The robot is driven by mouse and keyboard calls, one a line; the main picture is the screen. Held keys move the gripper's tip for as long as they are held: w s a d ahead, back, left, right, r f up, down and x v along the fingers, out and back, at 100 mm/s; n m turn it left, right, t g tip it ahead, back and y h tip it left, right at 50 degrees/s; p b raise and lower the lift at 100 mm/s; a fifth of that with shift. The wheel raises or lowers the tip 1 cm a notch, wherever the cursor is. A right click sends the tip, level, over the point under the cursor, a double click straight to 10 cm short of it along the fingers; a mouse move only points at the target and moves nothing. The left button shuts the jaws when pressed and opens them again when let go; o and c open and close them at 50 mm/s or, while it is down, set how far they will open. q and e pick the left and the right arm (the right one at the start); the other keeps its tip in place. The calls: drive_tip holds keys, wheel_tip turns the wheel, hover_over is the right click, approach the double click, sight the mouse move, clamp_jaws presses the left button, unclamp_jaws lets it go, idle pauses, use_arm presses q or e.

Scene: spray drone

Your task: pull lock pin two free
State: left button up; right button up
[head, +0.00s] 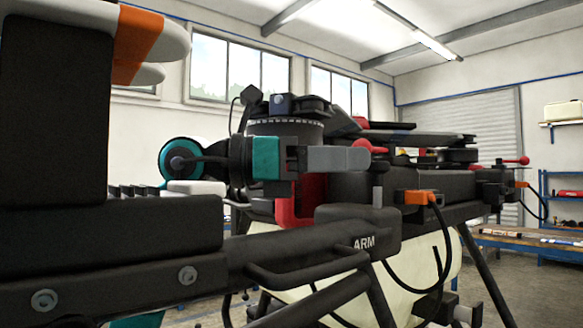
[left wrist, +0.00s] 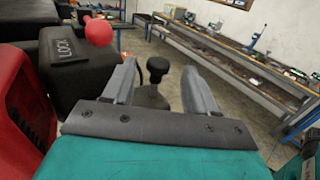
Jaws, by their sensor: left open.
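My left gripper (head: 368,158) has a teal body and grey fingers, and points right at the folded drone arm in the head view. In the left wrist view its fingers (left wrist: 160,75) are spread apart. A black round-topped knob on a stem (left wrist: 157,66) shows in the gap between them; I cannot tell its depth or whether it touches them. A red ball knob (left wrist: 98,32) stands left of the fingers, beside a black block marked LOCK (left wrist: 72,55). No label shows which is lock pin two. My right gripper is not in view.
The drone's black arm (head: 435,187) carries an orange connector (head: 416,197) and cable. Another red ball (head: 524,160) is further right. A black beam marked ARM (head: 358,232) crosses in front. A red part (left wrist: 25,100) lies close left of the gripper. Workbenches (left wrist: 215,50) stand behind.

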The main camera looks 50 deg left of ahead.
use_arm(q)
drive_tip(key=b+v, duration=0.1)
drive_tip(key=v, duration=0.7)
drive_tip(key=shift+b, duration=0.4)
